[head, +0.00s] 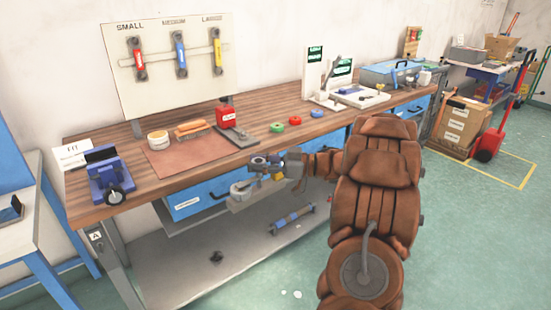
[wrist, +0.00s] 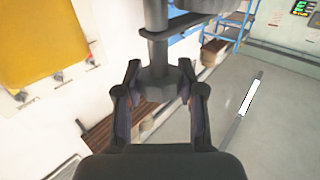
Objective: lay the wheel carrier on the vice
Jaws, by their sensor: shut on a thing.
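My gripper (wrist: 161,78) is shut on a dark grey part, the wheel carrier (wrist: 157,50), in the wrist view. The carrier shows as a post with a cross plate; its far end runs out of the top of the picture. In the head view my gripper (head: 268,163) is in front of the bench's front edge, over the drawer and lower shelf, and the carrier there is small and hard to make out. The blue vice (head: 109,178) stands at the bench's left end, with a dark round wheel at its front. My gripper is well to the right of the vice, apart from it.
The wooden bench (head: 270,146) carries a brown mat (head: 187,158), a red block on a grey plate (head: 230,116) and several coloured rings. A board (head: 165,84) with red, blue and yellow tools stands behind. A blue-framed table (head: 32,218) is at left.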

